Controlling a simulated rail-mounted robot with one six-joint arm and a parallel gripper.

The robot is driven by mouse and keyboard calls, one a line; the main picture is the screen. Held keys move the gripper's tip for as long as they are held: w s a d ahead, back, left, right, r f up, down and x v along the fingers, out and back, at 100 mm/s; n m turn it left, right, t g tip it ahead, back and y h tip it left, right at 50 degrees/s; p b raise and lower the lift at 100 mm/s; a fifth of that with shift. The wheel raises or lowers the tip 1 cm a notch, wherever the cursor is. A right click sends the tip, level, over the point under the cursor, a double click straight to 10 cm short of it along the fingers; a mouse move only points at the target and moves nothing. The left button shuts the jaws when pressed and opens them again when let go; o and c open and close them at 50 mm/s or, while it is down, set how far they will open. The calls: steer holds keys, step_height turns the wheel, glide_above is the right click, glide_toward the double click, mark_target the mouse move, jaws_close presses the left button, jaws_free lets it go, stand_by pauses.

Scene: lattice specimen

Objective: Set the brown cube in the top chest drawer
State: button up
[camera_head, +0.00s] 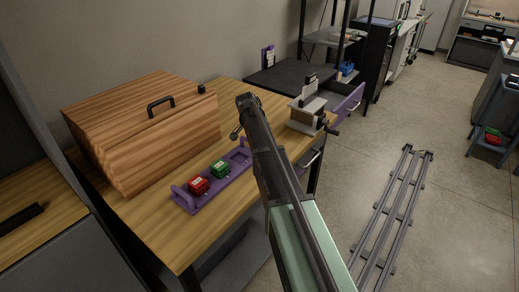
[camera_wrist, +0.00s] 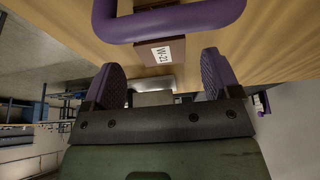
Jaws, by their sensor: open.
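In the wrist view, the brown cube (camera_wrist: 160,52) shows a white label and sits just beyond and between my fingertips, beside a purple handle. My gripper (camera_wrist: 162,68) is open, with a purple finger on each side and nothing clasped. In the head view my arm hides the cube and most of my gripper. A purple tray (camera_head: 181,199) on the wooden table carries a red cube (camera_head: 198,186) and a green cube (camera_head: 220,169). A large wooden chest (camera_head: 150,135) with a dark handle stands left of the tray; I cannot make out an open drawer in it.
A small stand with a crank (camera_head: 308,113) is on the table (camera_head: 150,240) right of my arm. A purple panel with a handle (camera_head: 349,102) projects behind it. Rails (camera_head: 392,210) lie on the floor at right. The table front left of the tray is clear.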

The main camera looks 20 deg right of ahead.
steer(key=shift+w+d+f, duration=0.1)
steer(key=shift+d+f, duration=0.05)
steer(key=shift+f, duration=0.35)
steer(key=b+x, duration=0.4)
steer(key=x, duration=0.1)
steer(key=shift+w+d+f+b, duration=0.1)
steer(key=shift+w+f+b, duration=0.1)
steer(key=shift+b, duration=0.2)
steer(key=shift+s+r, duration=0.1)
steer(key=shift+r, duration=0.15)
steer(key=c, duration=1.1)
steer(key=shift+p, duration=0.3)
steer(key=shift+r, duration=0.15)
